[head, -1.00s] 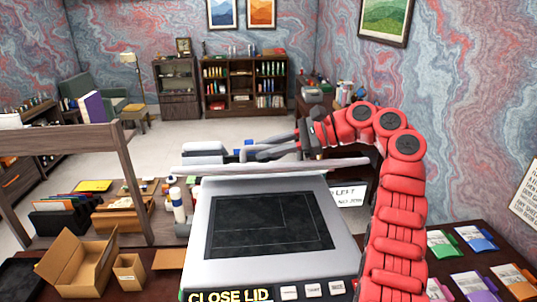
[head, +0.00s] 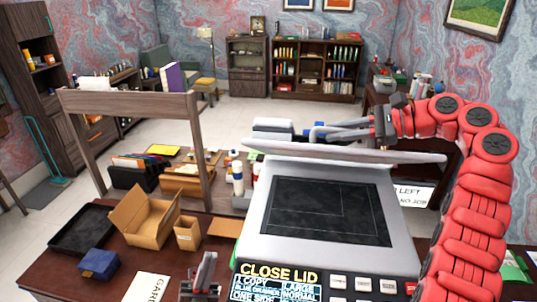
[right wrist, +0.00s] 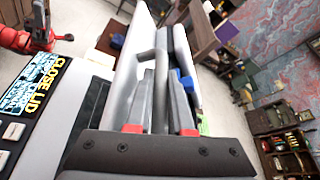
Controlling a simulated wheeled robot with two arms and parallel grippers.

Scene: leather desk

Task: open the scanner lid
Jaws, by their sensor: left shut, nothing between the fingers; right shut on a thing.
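The scanner (head: 258,235) stands on the desk, its dark glass bed (head: 330,210) uncovered. Its pale lid (head: 345,152) is raised at the far side of the bed, seen nearly edge-on. The screen (head: 278,283) reads "CLOSE LID". My right gripper (head: 325,130) is behind the lid, shut on its grey handle; in the right wrist view the handle (right wrist: 160,45) is between the fingers beside the lid (right wrist: 135,68). My left gripper (head: 208,260) is shut and empty, low in front of the desk's left part, apart from the scanner.
Left of the scanner are an open cardboard box (head: 150,222), a small carton (head: 187,234), a black tray (head: 80,232) and a blue box (head: 98,263). A wooden shelf frame (head: 130,102) stands behind them. White bottles (head: 237,180) stand near the scanner's back left.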

